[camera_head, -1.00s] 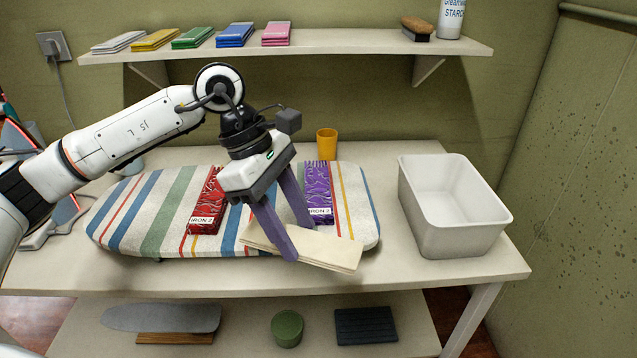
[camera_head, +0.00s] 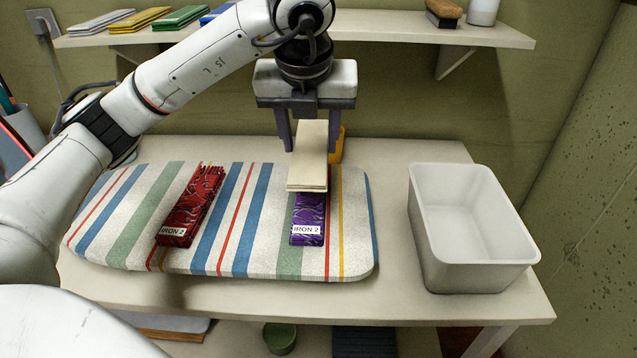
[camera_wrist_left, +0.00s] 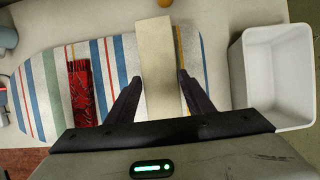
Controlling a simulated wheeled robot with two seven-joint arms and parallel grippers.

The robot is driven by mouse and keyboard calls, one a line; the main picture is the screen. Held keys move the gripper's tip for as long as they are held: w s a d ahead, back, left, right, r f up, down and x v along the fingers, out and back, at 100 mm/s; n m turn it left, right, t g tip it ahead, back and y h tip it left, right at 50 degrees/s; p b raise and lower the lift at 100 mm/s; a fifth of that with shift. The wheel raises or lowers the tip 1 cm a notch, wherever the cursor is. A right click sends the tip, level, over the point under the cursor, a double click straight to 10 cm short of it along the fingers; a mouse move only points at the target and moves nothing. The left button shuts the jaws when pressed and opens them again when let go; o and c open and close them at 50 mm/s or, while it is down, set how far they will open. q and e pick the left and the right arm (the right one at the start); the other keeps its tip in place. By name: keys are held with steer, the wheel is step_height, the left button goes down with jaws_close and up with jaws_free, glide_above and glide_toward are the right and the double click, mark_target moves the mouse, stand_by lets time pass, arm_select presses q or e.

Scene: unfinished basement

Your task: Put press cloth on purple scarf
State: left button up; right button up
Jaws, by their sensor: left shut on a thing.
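The press cloth (camera_head: 307,157) is a folded cream strip. My left gripper (camera_head: 310,148) is shut on it, a finger on each side; it also shows between the fingers in the left wrist view (camera_wrist_left: 156,62). The purple scarf (camera_head: 308,218) lies folded on the striped ironing board, with an "IRON 2" label on its near end. The cloth lines up over the scarf and hides its far part; it seems held above, but I cannot tell the gap. The scarf is hidden in the wrist view. My right gripper is not in view.
A red scarf (camera_head: 192,207) lies left on the ironing board (camera_head: 125,235). An empty white bin (camera_head: 470,270) stands to the right. An orange cup (camera_head: 337,146) is behind the cloth, partly hidden. A wall shelf (camera_head: 390,28) runs above the table.

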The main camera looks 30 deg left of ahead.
mark_target(307, 154)
arm_select(q)
steer(key=f, duration=0.4)
steer(key=shift+s+f, duration=0.2)
steer(key=shift+f, duration=0.15)
step_height(307, 154, down, 4)
steer(key=shift+f, duration=0.1)
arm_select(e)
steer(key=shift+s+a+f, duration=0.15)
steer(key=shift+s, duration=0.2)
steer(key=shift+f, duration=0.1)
arm_select(q)
steer(key=o, duration=1)
steer(key=shift+f, duration=0.1)
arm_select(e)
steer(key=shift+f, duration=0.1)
